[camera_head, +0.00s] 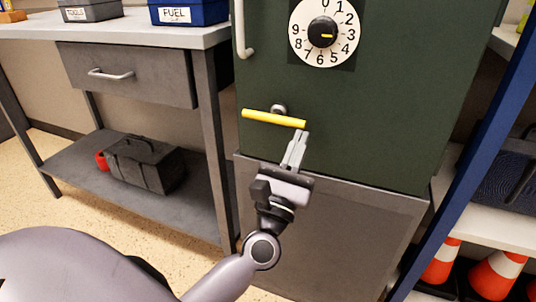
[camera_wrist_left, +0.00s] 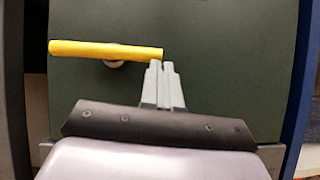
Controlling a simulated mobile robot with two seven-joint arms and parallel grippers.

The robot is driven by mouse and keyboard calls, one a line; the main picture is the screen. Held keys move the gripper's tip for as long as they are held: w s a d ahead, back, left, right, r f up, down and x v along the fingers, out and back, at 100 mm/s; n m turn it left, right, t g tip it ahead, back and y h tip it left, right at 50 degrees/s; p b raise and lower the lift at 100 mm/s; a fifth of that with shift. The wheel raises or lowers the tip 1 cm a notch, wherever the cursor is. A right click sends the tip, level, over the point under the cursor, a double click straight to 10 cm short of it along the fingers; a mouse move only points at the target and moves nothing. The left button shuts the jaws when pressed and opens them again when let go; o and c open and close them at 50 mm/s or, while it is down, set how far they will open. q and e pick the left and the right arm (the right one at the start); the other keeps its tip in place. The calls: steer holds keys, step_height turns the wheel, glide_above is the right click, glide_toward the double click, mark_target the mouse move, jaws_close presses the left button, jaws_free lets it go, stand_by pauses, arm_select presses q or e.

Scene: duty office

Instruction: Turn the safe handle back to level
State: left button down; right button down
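The safe handle is a yellow bar (camera_head: 272,118) on a round grey hub on the dark green safe door (camera_head: 350,150). In the head view it slopes slightly down to the right; in the wrist view the bar (camera_wrist_left: 100,49) looks close to level. My left gripper (camera_head: 302,136) has its fingers together, with only a thin gap at the tips. In the wrist view the fingertips (camera_wrist_left: 161,66) are just below the bar's right end, with nothing between them. I cannot tell whether they touch the bar. My right gripper is not in view.
A dial (camera_head: 323,33) with numbers and a pale vertical door handle (camera_head: 242,30) are above on the safe. A grey workbench (camera_head: 205,38) with a drawer stands left. A blue post (camera_head: 470,130) and shelf with orange cones (camera_head: 442,262) stand right.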

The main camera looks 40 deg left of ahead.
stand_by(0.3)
arm_select(q)
steer(key=v, duration=0.7)
steer(key=shift+b, duration=0.3)
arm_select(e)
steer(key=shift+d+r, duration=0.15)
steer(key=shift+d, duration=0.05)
